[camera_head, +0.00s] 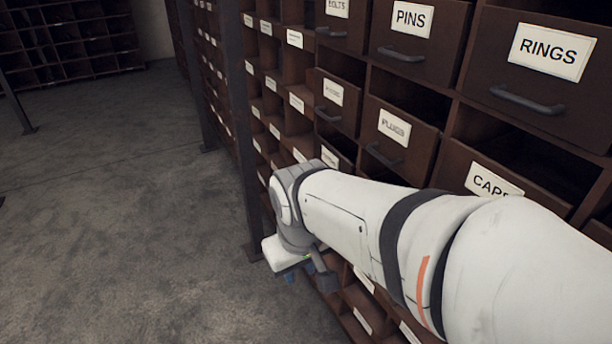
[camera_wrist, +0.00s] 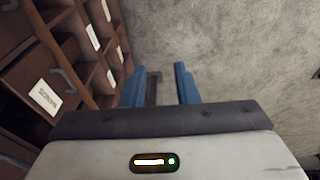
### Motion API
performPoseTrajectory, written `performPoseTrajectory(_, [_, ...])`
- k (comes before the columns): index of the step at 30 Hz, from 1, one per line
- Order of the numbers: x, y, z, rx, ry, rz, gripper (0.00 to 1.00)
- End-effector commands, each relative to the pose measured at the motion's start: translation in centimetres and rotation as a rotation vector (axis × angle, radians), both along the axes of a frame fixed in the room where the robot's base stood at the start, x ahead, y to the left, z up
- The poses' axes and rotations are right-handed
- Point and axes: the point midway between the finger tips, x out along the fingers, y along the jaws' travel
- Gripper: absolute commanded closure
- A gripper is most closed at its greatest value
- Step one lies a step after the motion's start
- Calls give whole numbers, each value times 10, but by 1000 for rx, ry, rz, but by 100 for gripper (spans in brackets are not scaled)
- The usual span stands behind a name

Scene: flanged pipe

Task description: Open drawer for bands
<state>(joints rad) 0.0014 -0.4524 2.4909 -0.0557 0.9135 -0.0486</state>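A tall dark brown drawer cabinet (camera_head: 455,118) fills the right of the head view. Readable drawer labels are PINS (camera_head: 411,19), RINGS (camera_head: 551,52) and a partly covered CAPS (camera_head: 492,182). I cannot read BANDS on any label; several are too small, blurred or hidden behind my arm. My gripper (camera_wrist: 162,82) has two blue fingers, spread apart with nothing held. It points at the floor beside the cabinet front. In the head view only a little blue of the gripper (camera_head: 291,277) shows below the wrist.
In the wrist view, drawers with a curved handle (camera_wrist: 64,80) and a blurred label (camera_wrist: 45,97) stand left of the fingers. A dark upright post (camera_head: 241,120) stands at the cabinet's edge. Grey floor (camera_head: 110,220) is open to the left. Another shelf rack (camera_head: 70,45) stands far back.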

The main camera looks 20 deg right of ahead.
Motion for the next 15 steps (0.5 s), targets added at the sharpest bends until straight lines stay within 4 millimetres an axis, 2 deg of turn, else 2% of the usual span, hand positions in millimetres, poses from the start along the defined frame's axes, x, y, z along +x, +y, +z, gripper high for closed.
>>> performPoseTrajectory(2, [5,-6,-8,-75,73,91,72])
performPoseTrajectory(5, [13,-28,-20,-198,210,284,72])
performPoseTrajectory(9, [28,-69,-36,-365,456,615,72])
performPoseTrajectory(15, [57,-124,-58,-513,845,1099,72])
